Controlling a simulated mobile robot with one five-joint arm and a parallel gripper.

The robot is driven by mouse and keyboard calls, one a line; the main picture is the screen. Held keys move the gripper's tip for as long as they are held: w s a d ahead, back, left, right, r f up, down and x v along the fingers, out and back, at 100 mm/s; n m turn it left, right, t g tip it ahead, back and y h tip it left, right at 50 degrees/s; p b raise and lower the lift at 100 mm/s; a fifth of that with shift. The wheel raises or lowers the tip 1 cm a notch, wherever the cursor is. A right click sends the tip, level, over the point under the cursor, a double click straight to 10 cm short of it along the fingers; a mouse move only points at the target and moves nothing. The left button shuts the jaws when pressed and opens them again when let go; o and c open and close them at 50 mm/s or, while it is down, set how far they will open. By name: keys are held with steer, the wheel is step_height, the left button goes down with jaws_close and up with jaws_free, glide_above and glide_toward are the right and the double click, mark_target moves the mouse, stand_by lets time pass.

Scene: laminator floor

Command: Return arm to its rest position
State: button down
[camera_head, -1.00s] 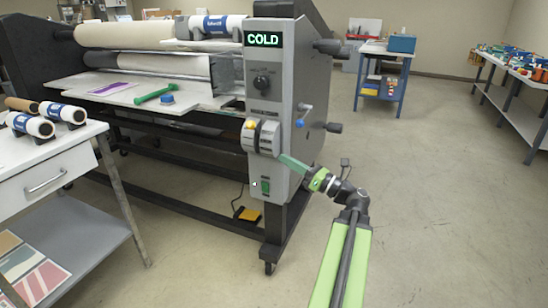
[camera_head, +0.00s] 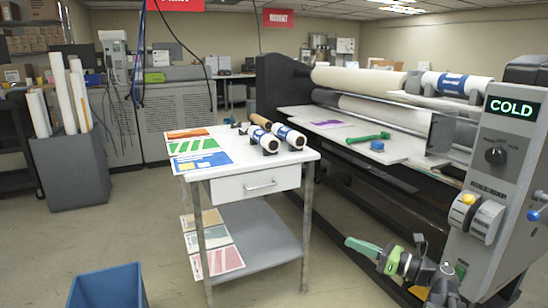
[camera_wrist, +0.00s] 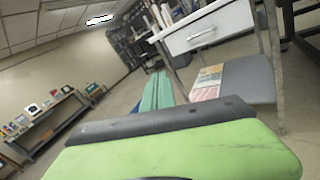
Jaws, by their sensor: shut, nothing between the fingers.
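My green and black arm reaches up from the bottom right of the head view. My gripper (camera_head: 362,246) has green fingers that point left. It is shut and empty, in the air in front of the laminator's right end. In the wrist view its green fingers (camera_wrist: 157,92) lie together beyond the dark and light green wrist parts. The laminator (camera_head: 505,150) has a grey control panel with a lit COLD display, a dark knob and a yellow-marked dial. My gripper is apart from the panel, to its left in the picture.
A white cart (camera_head: 228,185) with a drawer stands left of my gripper and holds rolls and coloured prints. A blue bin (camera_head: 108,288) is at the bottom left. A grey bin (camera_head: 75,170) of rolls stands further back. Floor between cart and bin is clear.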

steer(key=s+a+f+n+g+h, duration=0.2)
steer(key=a+f+n+g, duration=0.5)
steer(key=a, duration=0.5)
steer(key=s+a+f+n+g+h, duration=0.1)
steer(key=a+f+n+g, duration=0.3)
steer(key=a+f, duration=0.65)
steer(key=s+d+f+n+h, duration=0.4)
steer(key=f+n+h, duration=0.35)
steer(key=n, duration=0.55)
steer(key=d+n+g+h, duration=0.1)
steer(key=d+n+h, duration=0.2)
steer(key=d+n, duration=0.25)
step_height(320, 180, up, 24)
steer(key=p, duration=2.3)
steer(key=shift+s+a+p, duration=0.2)
steer(key=shift+s+p, duration=0.05)
steer(key=shift+p, duration=0.1)
